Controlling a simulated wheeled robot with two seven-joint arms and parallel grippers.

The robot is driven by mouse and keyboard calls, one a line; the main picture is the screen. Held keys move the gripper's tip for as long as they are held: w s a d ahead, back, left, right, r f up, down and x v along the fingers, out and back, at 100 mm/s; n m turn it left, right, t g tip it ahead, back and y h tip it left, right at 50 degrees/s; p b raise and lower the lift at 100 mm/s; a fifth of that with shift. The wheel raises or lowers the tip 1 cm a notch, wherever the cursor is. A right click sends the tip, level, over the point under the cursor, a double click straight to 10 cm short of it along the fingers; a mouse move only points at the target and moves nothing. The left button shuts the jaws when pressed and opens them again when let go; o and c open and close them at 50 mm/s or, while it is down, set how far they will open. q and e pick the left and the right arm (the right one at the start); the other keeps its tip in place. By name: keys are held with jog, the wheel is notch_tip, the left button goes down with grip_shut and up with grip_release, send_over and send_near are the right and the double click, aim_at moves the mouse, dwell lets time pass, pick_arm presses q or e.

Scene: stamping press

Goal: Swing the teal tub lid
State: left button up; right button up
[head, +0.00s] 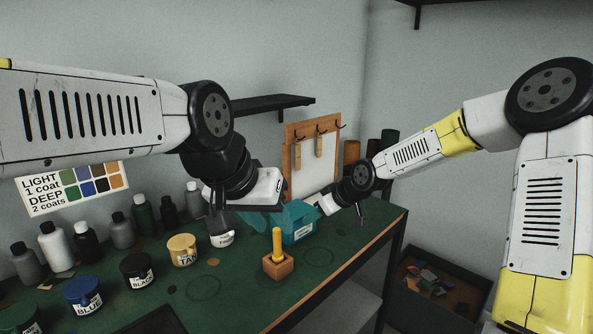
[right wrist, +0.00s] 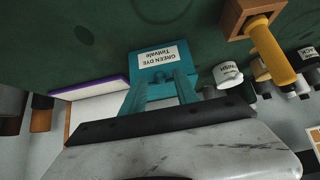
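The teal tub (head: 298,234) with a white label stands on the green bench. It also shows in the right wrist view (right wrist: 149,73), its label reading GREEN DYE upside down. A raised teal part (head: 268,216), seemingly the lid, shows left of the tub body, partly covered by my left gripper. My left gripper (head: 250,216) is over the tub's left side with one dark finger hanging clear; its other finger is hidden. I see no grip on the tub.
A wooden block with a yellow handle (head: 278,262) stands in front of the tub. Paint pots such as tan (head: 183,251) and black (head: 137,271) line the bench. A hook board (head: 312,165) stands behind. An open bin (head: 430,280) sits beyond the right edge.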

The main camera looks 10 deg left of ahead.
jog(key=shift+x, duration=0.8)
jog(key=shift+s+d+r, duration=0.1)
jog(key=shift+r, duration=0.05)
grip_shut()
jog(key=shift+r, duration=0.1)
jog(key=shift+w+a+r, duration=0.1)
jog(key=shift+a+r, duration=0.05)
jog(key=shift+r, duration=0.7)
jog(key=shift+w+a+r, duration=0.1)
jog(key=shift+a+r, duration=0.05)
jog(key=shift+r, duration=0.85)
